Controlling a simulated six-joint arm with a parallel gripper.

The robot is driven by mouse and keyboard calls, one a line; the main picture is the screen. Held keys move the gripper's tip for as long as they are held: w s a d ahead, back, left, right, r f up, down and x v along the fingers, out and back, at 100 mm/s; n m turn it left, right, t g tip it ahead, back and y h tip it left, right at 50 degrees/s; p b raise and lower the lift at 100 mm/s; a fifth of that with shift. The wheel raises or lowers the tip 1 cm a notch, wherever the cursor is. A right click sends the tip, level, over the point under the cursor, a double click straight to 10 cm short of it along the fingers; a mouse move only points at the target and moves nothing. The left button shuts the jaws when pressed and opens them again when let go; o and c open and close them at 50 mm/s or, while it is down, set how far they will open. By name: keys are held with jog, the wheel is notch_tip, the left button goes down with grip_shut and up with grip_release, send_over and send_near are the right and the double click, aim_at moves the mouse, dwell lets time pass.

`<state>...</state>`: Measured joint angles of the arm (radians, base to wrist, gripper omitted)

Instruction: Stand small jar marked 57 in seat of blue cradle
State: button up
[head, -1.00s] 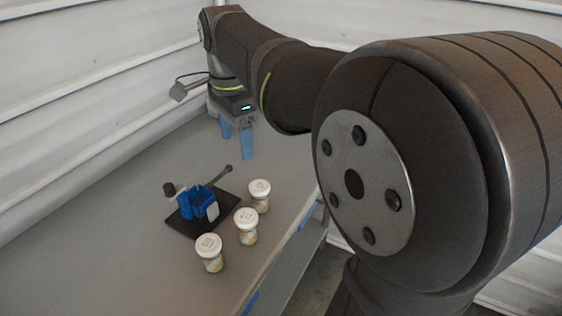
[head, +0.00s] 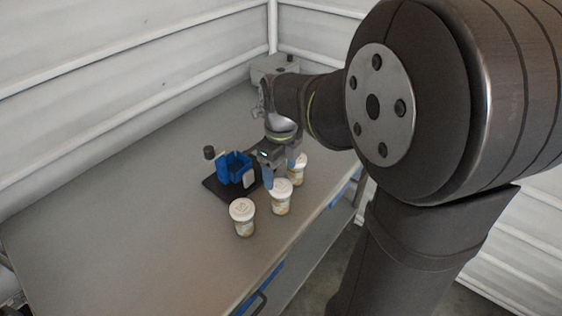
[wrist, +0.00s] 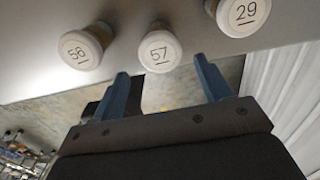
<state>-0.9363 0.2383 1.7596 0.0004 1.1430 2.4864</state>
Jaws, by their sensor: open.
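The small jar marked 57 (wrist: 159,52) has a white lid and is the middle of three jars in the wrist view. In the head view the middle jar (head: 281,198) appears to be the same one; its number is not readable there. The blue cradle (head: 236,167) stands on a black base plate (head: 217,190), left of the jars. My gripper (head: 280,172) is open and empty, pointing down close by the middle jar. In the wrist view its blue fingertips (wrist: 161,70) are apart, below jar 57 in the picture. The cradle is not in the wrist view.
Jars marked 56 (wrist: 84,48) and 29 (wrist: 240,14) stand on either side of jar 57. A dark knob (head: 209,152) rises by the cradle. The table's front edge runs close by the jars. The left of the grey table (head: 110,240) is clear.

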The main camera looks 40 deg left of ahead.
aim_at(281, 186)
jog(key=shift+f, duration=3.35)
jog(key=c, duration=0.7)
jog(key=shift+c, duration=0.2)
jog(key=shift+r, duration=0.1)
jog(key=shift+r, duration=2.4)
